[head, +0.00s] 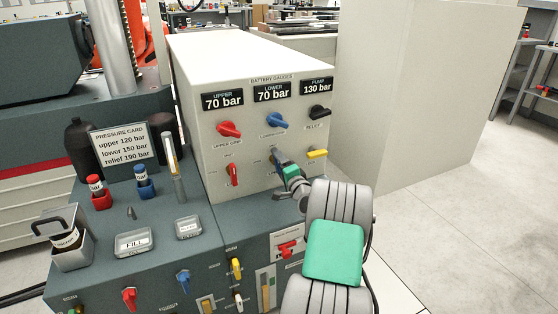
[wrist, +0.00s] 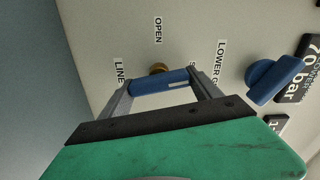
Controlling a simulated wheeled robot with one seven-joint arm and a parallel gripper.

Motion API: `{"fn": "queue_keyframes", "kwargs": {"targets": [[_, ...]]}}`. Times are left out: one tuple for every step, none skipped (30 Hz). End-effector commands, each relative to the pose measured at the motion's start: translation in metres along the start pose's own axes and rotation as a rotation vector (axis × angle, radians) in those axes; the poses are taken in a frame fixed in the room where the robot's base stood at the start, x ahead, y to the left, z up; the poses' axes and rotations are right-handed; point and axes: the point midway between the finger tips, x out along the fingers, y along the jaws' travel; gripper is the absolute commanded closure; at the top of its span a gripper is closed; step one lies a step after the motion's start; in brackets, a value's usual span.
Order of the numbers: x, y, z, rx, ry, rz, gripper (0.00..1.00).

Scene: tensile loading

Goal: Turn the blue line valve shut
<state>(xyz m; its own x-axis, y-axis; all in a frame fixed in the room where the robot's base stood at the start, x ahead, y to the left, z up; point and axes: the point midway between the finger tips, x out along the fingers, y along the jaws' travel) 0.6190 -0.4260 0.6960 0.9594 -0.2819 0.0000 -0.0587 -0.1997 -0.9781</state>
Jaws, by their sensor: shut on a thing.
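The blue line valve handle (wrist: 150,84) lies between the two fingers of my gripper (wrist: 160,95) in the wrist view, with a brass hub (wrist: 160,68) behind it. My gripper is shut on it, one finger at each end. The handle lies nearly level in that picture, and a pale mark shows near its right end. The OPEN label (wrist: 158,30) is above the hub; a label starting with S is partly hidden by the right finger. In the head view my gripper (head: 279,161) is at the panel's lower middle and largely hides the handle.
A blue lower grip knob (head: 276,121) sits just above the valve, and it also shows in the wrist view (wrist: 275,80). Red knobs are to the left, a black relief knob (head: 320,112) and a yellow handle (head: 317,154) to the right. Bottles and trays stand on the left bench.

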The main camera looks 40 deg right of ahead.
Motion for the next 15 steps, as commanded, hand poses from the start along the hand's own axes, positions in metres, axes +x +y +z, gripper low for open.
{"fn": "queue_keyframes", "kwargs": {"targets": [[-0.0005, -0.0005, -0.0006, 0.033, 0.000, 0.003, 0.68], [-0.0005, -0.0005, -0.0006, 0.052, 0.001, 0.003, 0.68], [-0.0005, -0.0003, -0.0006, 0.077, 0.001, 0.003, 0.68], [-0.0005, 0.0000, -0.0005, 0.093, 0.001, 0.003, 0.68], [-0.0005, 0.0002, -0.0005, 0.109, 0.001, 0.003, 0.68], [-0.0005, 0.0005, -0.0004, 0.128, 0.001, 0.002, 0.68], [-0.0005, 0.0006, -0.0003, 0.141, 0.001, 0.002, 0.68], [-0.0005, 0.0008, -0.0003, 0.153, 0.001, 0.002, 0.68], [-0.0004, 0.0008, -0.0003, 0.166, 0.001, 0.002, 0.68], [-0.0004, 0.0009, -0.0003, 0.176, 0.001, 0.002, 0.68], [-0.0004, 0.0010, -0.0003, 0.184, 0.001, 0.002, 0.68], [-0.0004, 0.0011, -0.0002, 0.193, 0.001, 0.002, 0.68], [-0.0004, 0.0013, -0.0002, 0.198, 0.001, 0.001, 0.68], [-0.0004, 0.0013, -0.0002, 0.202, 0.001, 0.001, 0.68], [-0.0004, 0.0015, -0.0002, 0.208, 0.001, 0.001, 0.68]]}}
